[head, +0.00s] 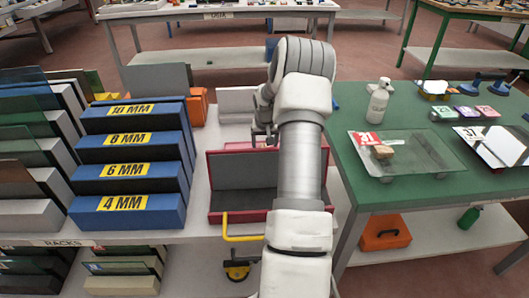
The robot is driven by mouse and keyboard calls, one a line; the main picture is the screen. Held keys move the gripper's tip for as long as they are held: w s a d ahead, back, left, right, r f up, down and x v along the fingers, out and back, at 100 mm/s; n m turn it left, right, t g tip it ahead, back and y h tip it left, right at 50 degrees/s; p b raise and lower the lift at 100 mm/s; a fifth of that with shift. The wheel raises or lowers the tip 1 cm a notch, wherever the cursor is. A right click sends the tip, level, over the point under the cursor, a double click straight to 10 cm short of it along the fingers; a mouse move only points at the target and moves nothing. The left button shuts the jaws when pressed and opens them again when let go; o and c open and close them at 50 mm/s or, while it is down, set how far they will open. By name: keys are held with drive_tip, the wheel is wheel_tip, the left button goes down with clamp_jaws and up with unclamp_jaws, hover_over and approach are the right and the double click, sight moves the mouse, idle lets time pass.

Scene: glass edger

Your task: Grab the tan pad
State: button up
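A tan pad (382,152), a small block, rests on the clear glass sheet (425,160) on the green table at the right, beside a red and white label marked 31. My arm reaches up the middle of the head view and bends at the top. Part of my gripper (262,136) shows at the left of the arm, over the red box. The arm hides most of it, and its fingers are too small to read. It is to the left of the tan pad and apart from it.
A red box (240,205) with a grey inside stands on the white shelf, left of my arm. Blue blocks (130,145) marked in millimetres stand further left. A white bottle (378,100), coloured small boxes and a second glass sheet (495,145) share the green table (350,185).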

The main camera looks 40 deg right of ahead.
drive_tip(key=shift+w+f, duration=0.15)
drive_tip(key=shift+f, duration=0.2)
drive_tip(key=shift+c, duration=0.3)
clamp_jaws()
drive_tip(key=shift+r, duration=0.15)
